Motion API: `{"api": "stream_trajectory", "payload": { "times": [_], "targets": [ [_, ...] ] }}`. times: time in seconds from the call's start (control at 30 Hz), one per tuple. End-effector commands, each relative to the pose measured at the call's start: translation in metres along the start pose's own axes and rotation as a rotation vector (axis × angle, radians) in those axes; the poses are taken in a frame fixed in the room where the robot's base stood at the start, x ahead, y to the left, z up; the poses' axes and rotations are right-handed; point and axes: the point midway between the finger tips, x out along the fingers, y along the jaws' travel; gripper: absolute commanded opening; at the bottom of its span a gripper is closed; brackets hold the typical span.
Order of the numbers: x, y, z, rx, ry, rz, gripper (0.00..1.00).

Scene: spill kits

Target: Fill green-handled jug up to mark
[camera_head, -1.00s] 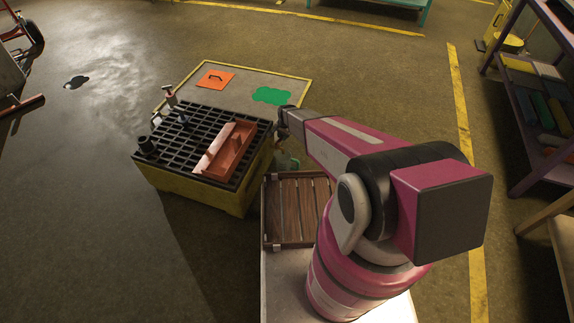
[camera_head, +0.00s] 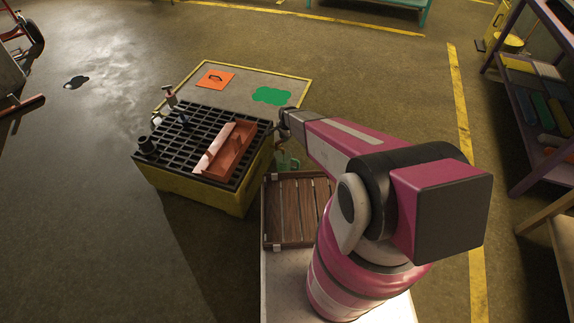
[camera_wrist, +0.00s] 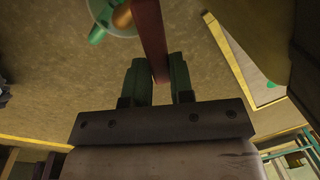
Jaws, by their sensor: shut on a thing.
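My gripper (camera_wrist: 158,68) has green fingers and is shut on a dark red bar (camera_wrist: 150,30), which runs out past the top edge of the wrist view. The bar's far end is out of view. The green-handled jug (camera_wrist: 105,16) shows at the top left of the wrist view, cut off by the edge, with something orange-brown at its mouth. In the head view the jug (camera_head: 289,163) stands low beside the yellow crate, partly behind my arm. Its fill mark and liquid level cannot be made out.
A yellow crate (camera_head: 190,192) with a black grid top (camera_head: 170,160) carries a copper-coloured tray (camera_head: 225,150) and small bottles. A slatted wooden tray (camera_head: 285,215) lies nearer. A yellow-edged mat (camera_head: 240,85) with orange and green patches lies behind. Shelves (camera_head: 520,130) stand right.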

Motion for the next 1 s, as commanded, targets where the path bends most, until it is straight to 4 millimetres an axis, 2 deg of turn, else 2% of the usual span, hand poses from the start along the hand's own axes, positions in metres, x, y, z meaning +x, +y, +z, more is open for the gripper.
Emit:
{"api": "stream_trajectory", "payload": {
  "times": [0.3,0.57,0.8,1.0],
  "targets": [
    [-0.001,0.008,0.001,0.121,0.015,0.004,0.0],
    [-0.001,0.008,0.001,0.129,0.015,0.004,0.0],
    [-0.002,0.014,0.003,0.246,0.03,0.005,0.0],
    [-0.001,0.014,0.003,0.26,0.031,0.004,0.0]
  ]
}}
